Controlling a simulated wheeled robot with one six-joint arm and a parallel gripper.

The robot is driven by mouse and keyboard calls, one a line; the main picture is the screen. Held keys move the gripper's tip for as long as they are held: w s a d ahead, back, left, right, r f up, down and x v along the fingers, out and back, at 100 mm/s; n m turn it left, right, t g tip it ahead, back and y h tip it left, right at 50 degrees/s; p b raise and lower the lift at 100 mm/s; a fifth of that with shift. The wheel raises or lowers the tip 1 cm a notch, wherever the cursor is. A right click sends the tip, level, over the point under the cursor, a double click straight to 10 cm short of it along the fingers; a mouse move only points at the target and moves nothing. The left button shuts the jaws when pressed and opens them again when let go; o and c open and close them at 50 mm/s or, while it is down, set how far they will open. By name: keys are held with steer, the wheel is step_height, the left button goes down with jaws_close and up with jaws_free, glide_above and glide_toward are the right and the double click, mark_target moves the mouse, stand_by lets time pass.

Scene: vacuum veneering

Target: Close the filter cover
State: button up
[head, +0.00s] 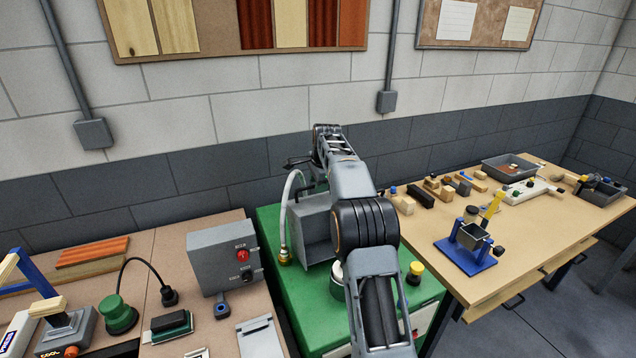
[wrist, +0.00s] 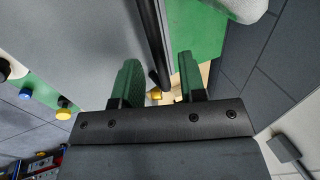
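A grey box-like housing (head: 312,228) stands on the green machine (head: 268,222); I take its panel to be the filter cover, but the arm hides part of it. In the wrist view a large grey panel (wrist: 75,45) fills the upper left, with a dark edge running down toward the gap between my fingers. My gripper (wrist: 158,82) is open, its two green-padded fingers apart, with the panel's lower end near the gap. I cannot tell whether a finger touches it. In the head view the gripper is mostly hidden behind the arm, above the housing.
A pale hose with a brass fitting (head: 285,256) rises left of the housing. A yellow-topped knob (head: 415,269) sits at the machine's right. A grey control box (head: 224,258) stands on the left bench. The right table (head: 520,250) holds blocks, trays and a blue stand. The wall is close behind.

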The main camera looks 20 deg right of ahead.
jaws_close()
stand_by(0.5)
